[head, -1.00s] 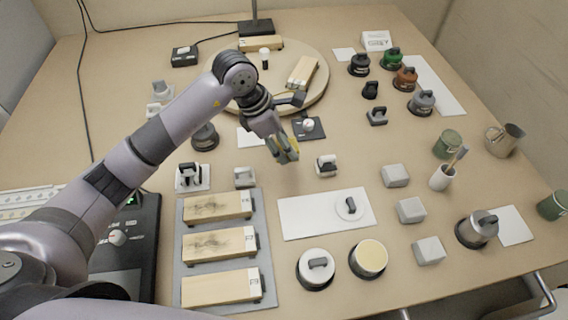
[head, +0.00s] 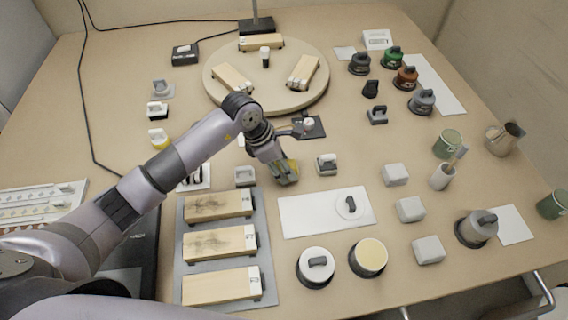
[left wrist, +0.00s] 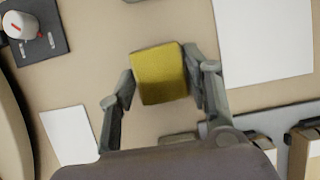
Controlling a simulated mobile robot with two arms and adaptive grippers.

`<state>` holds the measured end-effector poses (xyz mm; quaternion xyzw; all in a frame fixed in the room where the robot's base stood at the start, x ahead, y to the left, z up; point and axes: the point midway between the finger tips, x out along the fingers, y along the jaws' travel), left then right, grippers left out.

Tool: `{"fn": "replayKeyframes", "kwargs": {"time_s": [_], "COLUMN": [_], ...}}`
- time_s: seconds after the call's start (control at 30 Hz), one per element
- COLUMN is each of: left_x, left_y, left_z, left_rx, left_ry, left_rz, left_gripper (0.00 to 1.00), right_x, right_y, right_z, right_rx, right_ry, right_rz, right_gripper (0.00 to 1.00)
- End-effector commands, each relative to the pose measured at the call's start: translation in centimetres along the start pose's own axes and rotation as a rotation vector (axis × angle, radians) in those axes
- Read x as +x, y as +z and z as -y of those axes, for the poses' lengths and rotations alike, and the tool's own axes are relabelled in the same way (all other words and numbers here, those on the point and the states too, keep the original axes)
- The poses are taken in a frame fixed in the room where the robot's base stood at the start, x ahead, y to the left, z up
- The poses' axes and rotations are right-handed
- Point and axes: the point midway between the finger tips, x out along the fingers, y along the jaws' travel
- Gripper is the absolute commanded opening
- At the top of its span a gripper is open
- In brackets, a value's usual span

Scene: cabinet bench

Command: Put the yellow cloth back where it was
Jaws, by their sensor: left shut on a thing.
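The yellow cloth (left wrist: 160,73) shows as a small yellow square between the fingers of my left gripper (left wrist: 160,92) in the left wrist view. In the head view my left gripper (head: 286,178) points down over the middle of the bench, shut on the cloth (head: 292,170), which is partly hidden by the fingers. Whether the cloth touches the bench is hard to tell. My right gripper is not in view.
A black plate with a white knob (head: 309,126) and a round wooden turntable (head: 318,101) lie behind the gripper. A white mat (head: 300,222) and a grey tray of wooden blocks (head: 267,285) lie nearer.

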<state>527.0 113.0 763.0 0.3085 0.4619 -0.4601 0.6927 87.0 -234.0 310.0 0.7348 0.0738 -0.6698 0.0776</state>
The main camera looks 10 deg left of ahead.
Motion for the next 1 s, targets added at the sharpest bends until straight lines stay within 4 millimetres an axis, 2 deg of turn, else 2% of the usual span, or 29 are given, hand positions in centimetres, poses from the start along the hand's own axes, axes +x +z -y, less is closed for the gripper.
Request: {"fn": "replayKeyframes", "kwargs": {"time_s": [0.03, 0.07, 0.37, 0.63, 0.77, 0.87, 1.0], "left_x": [0.3, 0.3, 0.2, 0.1, -0.5, -2.0, -5.1], "left_y": [-0.1, -0.1, -0.1, -0.1, 0.1, 0.0, 0.0], "left_z": [0.0, 0.0, 0.0, 0.0, -0.1, -0.1, -0.2], "left_rx": [0.0, 0.0, 0.0, 0.0, 0.0, 0.001, 0.002], "left_ry": [0.0, 0.0, 0.0, 0.0, 0.001, 0.004, 0.005], "left_rz": [0.0, 0.0, 0.0, 0.0, 0.0, 0.0, 0.001], "left_gripper": [0.24, 0.46, 0.66, 0.66, 0.66, 0.66, 0.66], "right_x": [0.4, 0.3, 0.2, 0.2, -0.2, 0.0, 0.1], "right_y": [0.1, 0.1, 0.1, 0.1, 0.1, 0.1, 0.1], "right_z": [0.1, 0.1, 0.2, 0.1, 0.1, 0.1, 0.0], "right_rx": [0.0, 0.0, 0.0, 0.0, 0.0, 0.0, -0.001], "right_ry": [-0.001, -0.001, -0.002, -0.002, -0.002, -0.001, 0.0], "right_rz": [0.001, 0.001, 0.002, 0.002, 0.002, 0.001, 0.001], "right_gripper": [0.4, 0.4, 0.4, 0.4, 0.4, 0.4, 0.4]}}
